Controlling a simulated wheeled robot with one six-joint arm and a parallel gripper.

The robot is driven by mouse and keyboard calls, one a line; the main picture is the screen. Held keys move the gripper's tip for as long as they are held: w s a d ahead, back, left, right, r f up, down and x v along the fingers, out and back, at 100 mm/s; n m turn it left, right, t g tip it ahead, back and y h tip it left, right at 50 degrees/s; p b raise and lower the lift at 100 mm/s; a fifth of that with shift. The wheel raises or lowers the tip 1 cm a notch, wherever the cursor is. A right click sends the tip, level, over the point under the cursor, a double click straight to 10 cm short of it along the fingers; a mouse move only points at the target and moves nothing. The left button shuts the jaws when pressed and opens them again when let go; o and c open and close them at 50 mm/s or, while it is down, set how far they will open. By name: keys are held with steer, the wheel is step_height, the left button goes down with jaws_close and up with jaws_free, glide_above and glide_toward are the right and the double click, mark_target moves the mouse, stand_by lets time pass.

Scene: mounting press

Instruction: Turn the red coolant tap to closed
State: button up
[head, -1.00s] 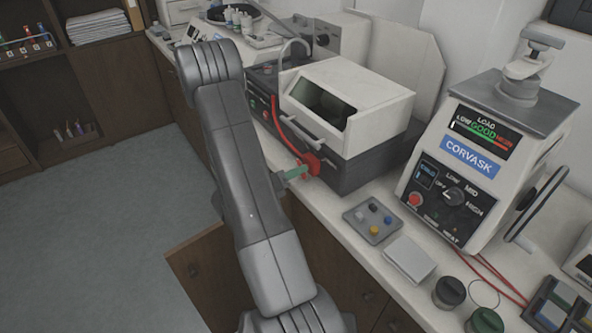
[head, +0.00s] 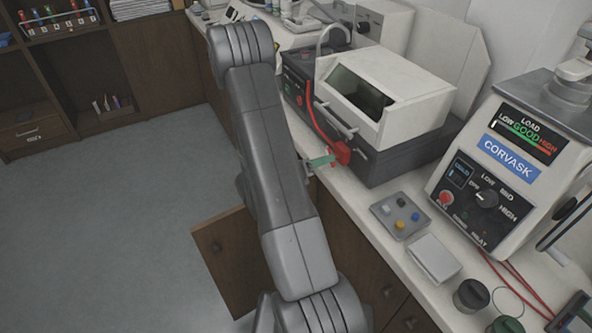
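The red coolant tap (head: 341,152) sits at the lower front left corner of the white-topped machine with the dark base. A red hose runs down to it. My gripper (head: 321,162), with a green finger part showing, is right at the tap's left side and points at it. Its fingertips look close to or touching the red part. My arm hides the rest of the gripper, so I cannot tell whether it is open or shut, or which way the tap handle is turned.
The white-hooded machine (head: 415,95) stands behind the tap. A grey tray with coloured knobs (head: 400,216) and a white block (head: 434,258) lie on the counter to the right. The CORVASK press (head: 512,170) stands further right. An open cabinet door (head: 222,262) juts out below.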

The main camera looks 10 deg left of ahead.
steer(key=b+v, duration=0.1)
steer(key=v, duration=1.1)
steer(key=shift+s+a, duration=0.15)
steer(key=shift+a, duration=0.05)
steer(key=shift+d, duration=0.1)
steer(key=p+x, duration=0.1)
steer(key=x, duration=1.2)
steer(key=shift+w+d, duration=0.25)
steer(key=shift+d, duration=0.05)
steer(key=shift+a, duration=0.1)
